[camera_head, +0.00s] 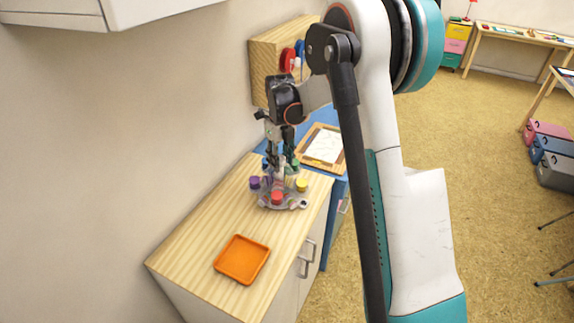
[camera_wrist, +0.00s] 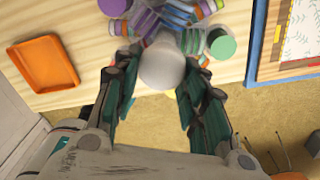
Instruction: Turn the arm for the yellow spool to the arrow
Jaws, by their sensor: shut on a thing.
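A round grey stand (camera_head: 283,203) on the wooden counter carries several coloured spools around its middle. The yellow spool (camera_head: 302,185) is on its right side, the red spool (camera_head: 277,197) at the front and the purple spool (camera_head: 254,182) on the left. My gripper (camera_head: 279,163) points down over the stand's middle. In the wrist view my gripper (camera_wrist: 162,62) is shut on a pale rounded knob (camera_wrist: 163,68) between its green-padded fingers. Purple (camera_wrist: 145,22) and green (camera_wrist: 222,46) spool ends show beyond the knob. I cannot make out the arrow.
An orange tray (camera_head: 242,259) lies on the counter's front part, also in the wrist view (camera_wrist: 44,63). A wood-framed drawing board (camera_head: 325,147) lies behind, on a blue surface. A wooden box (camera_head: 265,72) is at the wall. Counter between tray and stand is clear.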

